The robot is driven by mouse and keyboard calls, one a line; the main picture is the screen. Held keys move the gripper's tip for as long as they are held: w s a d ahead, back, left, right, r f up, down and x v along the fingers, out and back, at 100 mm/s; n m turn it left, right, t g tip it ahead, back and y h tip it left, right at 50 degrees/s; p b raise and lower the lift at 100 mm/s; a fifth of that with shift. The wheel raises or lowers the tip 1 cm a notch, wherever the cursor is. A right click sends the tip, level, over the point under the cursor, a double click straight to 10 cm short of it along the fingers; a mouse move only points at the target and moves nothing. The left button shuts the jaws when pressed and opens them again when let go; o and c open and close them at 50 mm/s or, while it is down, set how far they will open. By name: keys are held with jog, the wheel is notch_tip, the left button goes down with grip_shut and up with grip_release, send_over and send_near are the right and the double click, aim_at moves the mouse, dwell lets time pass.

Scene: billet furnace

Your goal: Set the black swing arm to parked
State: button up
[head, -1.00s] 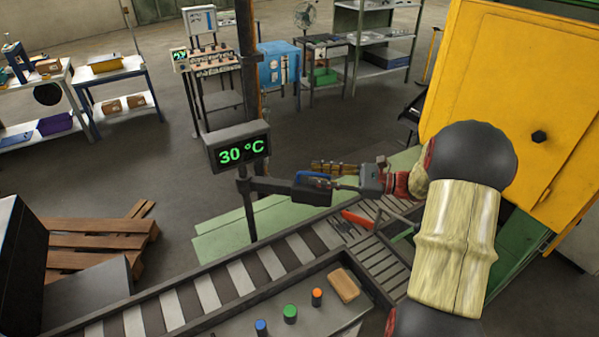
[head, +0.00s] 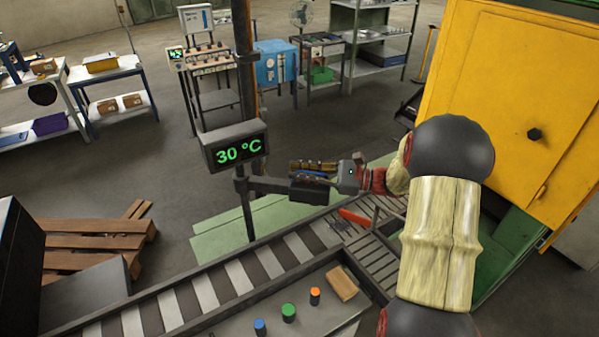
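The black swing arm (head: 268,185) reaches out to the right from the dark upright post, just below the 30 °C display (head: 236,147). Its outer end is a thicker dark block (head: 309,193) above the roller conveyor, with a blue part along its top edge. My gripper (head: 318,170) comes in from the right and lies right over this outer end. The fingers are small and overlap the block and the blue part, so I cannot tell whether they touch or hold it.
The roller conveyor (head: 235,274) runs below the swing arm. A control panel (head: 335,309) with blue, green and orange buttons is in front. The yellow furnace cabinet (head: 520,100) stands at right. A wooden pallet (head: 95,240) lies at left. A red-orange bar (head: 354,217) is near the conveyor's end.

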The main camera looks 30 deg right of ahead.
grip_shut()
dwell(0.4)
jog(key=shift+s, duration=0.1)
